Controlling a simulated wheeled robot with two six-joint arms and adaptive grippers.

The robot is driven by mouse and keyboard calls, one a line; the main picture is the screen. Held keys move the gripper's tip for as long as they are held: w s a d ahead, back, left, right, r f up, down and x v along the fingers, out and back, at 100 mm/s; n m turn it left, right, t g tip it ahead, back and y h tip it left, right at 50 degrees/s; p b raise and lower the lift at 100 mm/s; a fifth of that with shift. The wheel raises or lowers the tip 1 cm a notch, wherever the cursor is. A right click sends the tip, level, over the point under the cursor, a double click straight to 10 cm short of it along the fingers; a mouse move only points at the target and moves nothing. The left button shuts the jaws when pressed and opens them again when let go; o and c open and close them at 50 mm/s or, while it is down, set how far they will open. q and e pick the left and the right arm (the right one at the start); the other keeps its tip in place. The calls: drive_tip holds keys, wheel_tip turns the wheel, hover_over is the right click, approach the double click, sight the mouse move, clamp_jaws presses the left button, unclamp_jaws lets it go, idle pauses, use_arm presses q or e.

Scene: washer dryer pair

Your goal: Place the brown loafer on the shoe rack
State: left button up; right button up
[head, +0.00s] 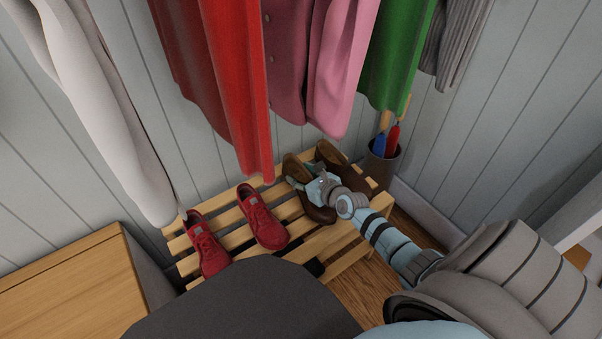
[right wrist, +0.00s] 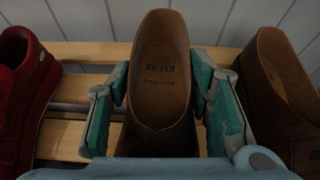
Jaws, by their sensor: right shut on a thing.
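The wooden slatted shoe rack (head: 240,238) stands low against the wall. My right gripper (head: 318,189) is over its right part, shut on a brown loafer (head: 294,168). In the right wrist view, my right gripper's fingers (right wrist: 158,95) press on both sides of this loafer (right wrist: 160,60), and its insole shows the printed size. The held loafer is over the slats, beside a second brown loafer (head: 333,154) on its right. I cannot tell whether its sole touches the slats. The gripper hides part of it. My left gripper is out of view.
Two red sneakers (head: 265,220) sit on the rack's left part. Clothes (head: 225,80) hang close above the rack. A dark bin (head: 382,165) with blue and red items stands behind its right end. A wooden cabinet (head: 75,285) is at the left.

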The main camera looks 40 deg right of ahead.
drive_tip(key=shift+f, duration=0.3)
drive_tip(key=shift+f, duration=0.2)
drive_tip(key=o, duration=1.6)
drive_tip(key=shift+c, duration=0.2)
